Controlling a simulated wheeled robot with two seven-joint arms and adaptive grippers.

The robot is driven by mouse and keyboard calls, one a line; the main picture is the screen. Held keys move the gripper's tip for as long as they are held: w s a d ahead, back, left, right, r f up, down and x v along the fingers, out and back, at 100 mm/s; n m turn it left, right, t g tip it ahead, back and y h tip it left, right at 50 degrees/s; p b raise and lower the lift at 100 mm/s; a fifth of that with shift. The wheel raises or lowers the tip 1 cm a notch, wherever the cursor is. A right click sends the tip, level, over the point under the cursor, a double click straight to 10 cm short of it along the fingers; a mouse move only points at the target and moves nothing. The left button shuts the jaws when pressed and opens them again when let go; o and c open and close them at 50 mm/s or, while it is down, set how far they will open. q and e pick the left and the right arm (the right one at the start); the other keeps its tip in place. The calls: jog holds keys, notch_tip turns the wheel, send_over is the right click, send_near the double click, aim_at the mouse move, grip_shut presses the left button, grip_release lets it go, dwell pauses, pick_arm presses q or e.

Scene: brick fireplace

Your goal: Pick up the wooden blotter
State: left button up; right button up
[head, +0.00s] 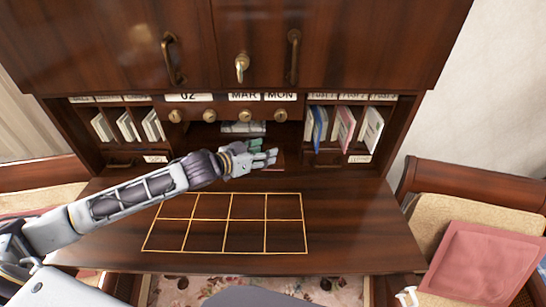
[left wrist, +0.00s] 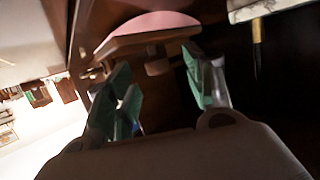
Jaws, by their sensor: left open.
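The wooden blotter (left wrist: 152,38) shows in the left wrist view, with a curved wooden body, a pink face and a small wooden knob. My left gripper (left wrist: 158,75) is open, its green-padded fingers on either side of the knob. The fingers look close to the blotter, but I cannot tell whether they touch it. In the head view my left gripper (head: 262,157) is at the desk's central opening, under the row of brass knobs. There the blotter is mostly hidden behind the fingers.
The desk top (head: 350,215) is clear, with a gold-lined grid (head: 225,220) on it. Papers (head: 242,128) lie in the central opening. Side slots hold cards and envelopes (head: 343,125). Cupboard doors with handles hang above. A chair with a pink cushion (head: 480,262) stands at right.

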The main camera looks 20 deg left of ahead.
aim_at(273, 147)
pick_arm(q)
jog(key=shift+w+d+p, duration=0.3)
jog(key=shift+w+d, duration=0.3)
jog(key=shift+w, duration=0.3)
jog(key=shift+x, duration=1.25)
jog(key=shift+c, duration=0.3)
grip_shut()
